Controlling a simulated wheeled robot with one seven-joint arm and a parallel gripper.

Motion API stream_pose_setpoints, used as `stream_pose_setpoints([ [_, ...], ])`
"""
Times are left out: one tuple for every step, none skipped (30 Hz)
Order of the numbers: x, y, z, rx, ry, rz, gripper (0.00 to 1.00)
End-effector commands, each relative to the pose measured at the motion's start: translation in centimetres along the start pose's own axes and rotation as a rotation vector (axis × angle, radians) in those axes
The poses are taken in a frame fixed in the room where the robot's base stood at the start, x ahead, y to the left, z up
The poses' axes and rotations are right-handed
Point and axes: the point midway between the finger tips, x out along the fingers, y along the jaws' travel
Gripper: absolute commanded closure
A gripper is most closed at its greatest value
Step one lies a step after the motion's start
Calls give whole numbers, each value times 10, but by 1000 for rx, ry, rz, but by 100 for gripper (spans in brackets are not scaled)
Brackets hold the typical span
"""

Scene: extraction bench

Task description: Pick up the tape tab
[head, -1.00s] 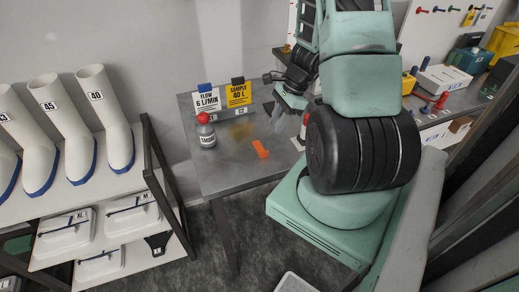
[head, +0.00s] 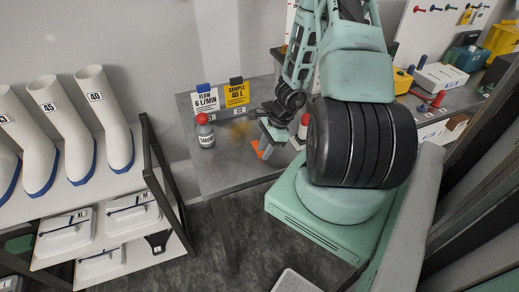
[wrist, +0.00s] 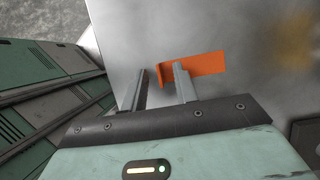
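The orange tape tab (wrist: 205,66) lies on the grey metal bench. In the head view its visible part (head: 265,150) is beside and below my gripper (head: 268,143), which partly hides it. In the wrist view my gripper (wrist: 161,82) is open, with two grey fingers apart. The right finger passes in front of the tab's long part. A short end of the tab shows between the fingers and near the left finger. I cannot tell whether either finger touches it.
Behind are a white flow sign (head: 205,101) and a yellow sample sign (head: 237,94). A red-and-white object (head: 303,128) stands close on the right. The bench's front left is clear.

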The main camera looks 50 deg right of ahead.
Motion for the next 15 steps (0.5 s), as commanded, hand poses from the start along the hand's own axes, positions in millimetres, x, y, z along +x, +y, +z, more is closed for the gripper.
stream_pose_setpoints([
  [1, 0, 0, 1, 1, 0, 71],
  [1, 0, 0, 0, 1, -1, 71],
  [1, 0, 0, 0, 1, -1, 71],
  [1, 0, 0, 0, 1, -1, 71],
  [1, 0, 0, 0, 1, -1, 71],
  [1, 0, 0, 0, 1, -1, 71],
  [1, 0, 0, 0, 1, -1, 71],
  [1, 0, 0, 0, 1, -1, 76],
  [1, 0, 0, -1, 1, -1, 88],
  [1, 0, 0, -1, 1, -1, 96],
  [1, 0, 0, 0, 1, -1, 100],
  [1, 0, 0, -1, 1, -1, 100],
  [1, 0, 0, -1, 1, -1, 100],
  [1, 0, 0, -1, 1, -1, 100],
  [1, 0, 0, -1, 1, -1, 100],
])
